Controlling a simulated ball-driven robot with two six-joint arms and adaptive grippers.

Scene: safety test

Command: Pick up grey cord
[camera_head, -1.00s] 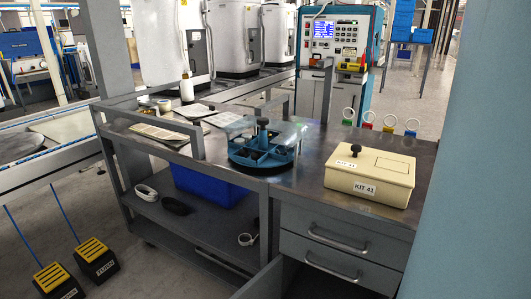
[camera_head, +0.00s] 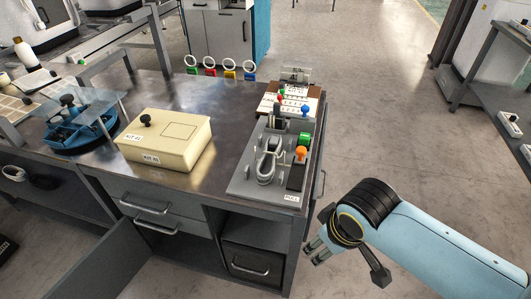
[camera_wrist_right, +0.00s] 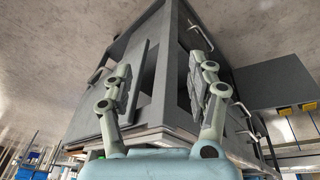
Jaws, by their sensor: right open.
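A grey cord (camera_head: 268,160), bundled in a loop, lies on a grey tray (camera_head: 240,187) at the right end of the workbench in the head view. My right gripper (camera_head: 316,251) is off the bench's right end, in front of and below the tray, apart from the cord. It is open and empty. In the right wrist view its two fingers (camera_wrist_right: 158,75) are spread, with the grey bench frame behind them; the cord does not show there. My left gripper is not in view.
A cream KIT 41 box (camera_head: 190,158) and a blue divided dish (camera_head: 75,135) stand to the left.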

